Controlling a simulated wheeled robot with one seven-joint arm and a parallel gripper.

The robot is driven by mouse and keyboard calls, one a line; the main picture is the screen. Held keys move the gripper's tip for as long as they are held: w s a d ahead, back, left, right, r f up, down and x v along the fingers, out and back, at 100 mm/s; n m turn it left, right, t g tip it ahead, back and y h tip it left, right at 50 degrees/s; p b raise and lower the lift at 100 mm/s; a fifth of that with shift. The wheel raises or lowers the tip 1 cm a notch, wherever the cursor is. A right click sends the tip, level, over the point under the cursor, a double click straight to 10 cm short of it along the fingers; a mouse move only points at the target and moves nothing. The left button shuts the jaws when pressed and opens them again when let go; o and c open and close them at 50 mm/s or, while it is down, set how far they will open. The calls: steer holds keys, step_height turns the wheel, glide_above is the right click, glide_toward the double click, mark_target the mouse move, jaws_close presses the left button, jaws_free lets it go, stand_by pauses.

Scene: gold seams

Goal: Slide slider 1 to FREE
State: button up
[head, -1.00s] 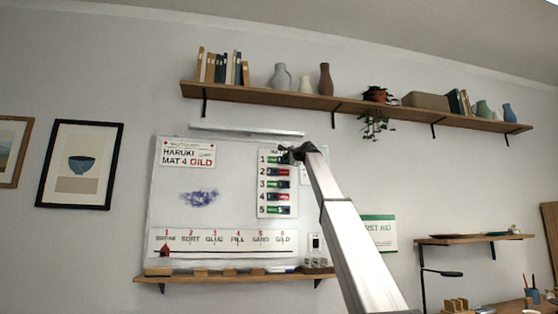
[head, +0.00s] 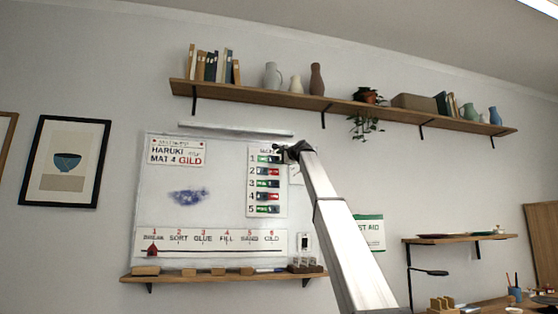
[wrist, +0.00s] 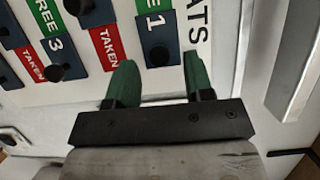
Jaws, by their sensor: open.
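The slider panel (head: 267,181) hangs on the whiteboard, with several numbered rows in green, red and dark blue. In the wrist view, row 1 shows a green field with the end of a word and the number 1 (wrist: 151,22). Beside it is slider 1 (wrist: 159,56), a dark blue tile with a round black knob. My gripper (wrist: 159,76) is open, its two green fingers on either side of that knob's line. The knob shows in the gap, apart from both fingers. In the head view, my gripper (head: 291,152) is at the panel's upper right edge and partly covers it.
Neighbouring sliders have similar knobs, such as the one in row 3 (wrist: 56,72), left of my fingers. A red TAKEN field (wrist: 104,48) lies close to the left finger. A shelf (head: 230,277) runs below the whiteboard (head: 160,215); another shelf (head: 340,106) is above.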

steer(key=v, duration=0.9)
steer(key=shift+d, duration=0.1)
